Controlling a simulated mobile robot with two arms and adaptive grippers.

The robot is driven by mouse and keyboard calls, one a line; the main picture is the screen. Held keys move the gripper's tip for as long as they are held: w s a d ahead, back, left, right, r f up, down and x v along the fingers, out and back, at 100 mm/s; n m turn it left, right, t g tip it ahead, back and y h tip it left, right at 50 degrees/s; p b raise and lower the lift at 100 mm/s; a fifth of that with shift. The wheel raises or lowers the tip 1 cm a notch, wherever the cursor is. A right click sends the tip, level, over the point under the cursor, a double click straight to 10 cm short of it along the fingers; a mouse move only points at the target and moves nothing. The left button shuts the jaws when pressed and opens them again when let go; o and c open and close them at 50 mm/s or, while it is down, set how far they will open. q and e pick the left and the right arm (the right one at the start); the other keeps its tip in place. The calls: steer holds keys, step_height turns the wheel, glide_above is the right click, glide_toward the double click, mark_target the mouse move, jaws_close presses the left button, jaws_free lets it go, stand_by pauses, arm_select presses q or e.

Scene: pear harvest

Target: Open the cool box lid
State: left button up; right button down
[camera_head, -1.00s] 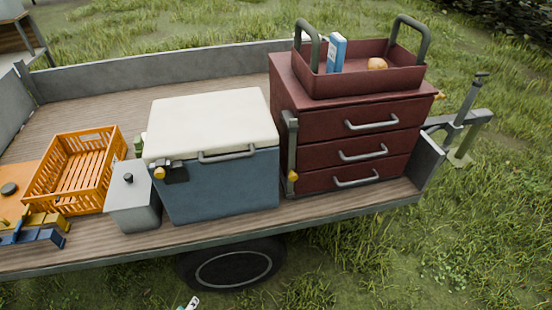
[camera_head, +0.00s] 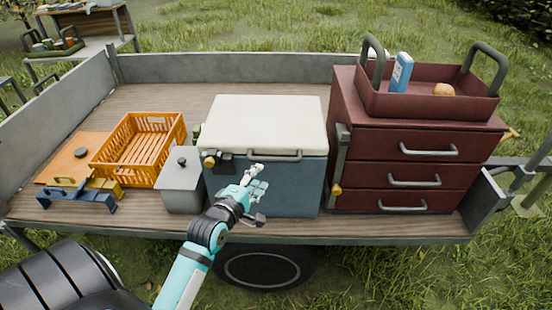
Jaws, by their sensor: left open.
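The cool box (camera_head: 295,190) is blue with a cream lid (camera_head: 270,120) and stands on the trailer bed. The lid is shut, with a grey bar handle (camera_head: 288,155) along its front edge and a dark latch with a yellow knob (camera_head: 210,162) at its front left. My left gripper (camera_head: 262,180) is open and empty, in front of the box's front face and a little below the handle. I cannot tell whether it touches the box. My right gripper is not in view.
A dark red drawer cabinet (camera_head: 400,172) with a tote on top stands close right of the box. A grey lidded bin (camera_head: 182,185) and an empty orange crate (camera_head: 120,150) are to the left. The trailer bed's front edge (camera_head: 350,229) runs below the box.

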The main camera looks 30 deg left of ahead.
mark_target(274, 158)
arm_select(q)
steer(key=p+x, duration=0.1)
steer(key=x, duration=1)
steer(key=shift+d, duration=0.1)
jaws_close()
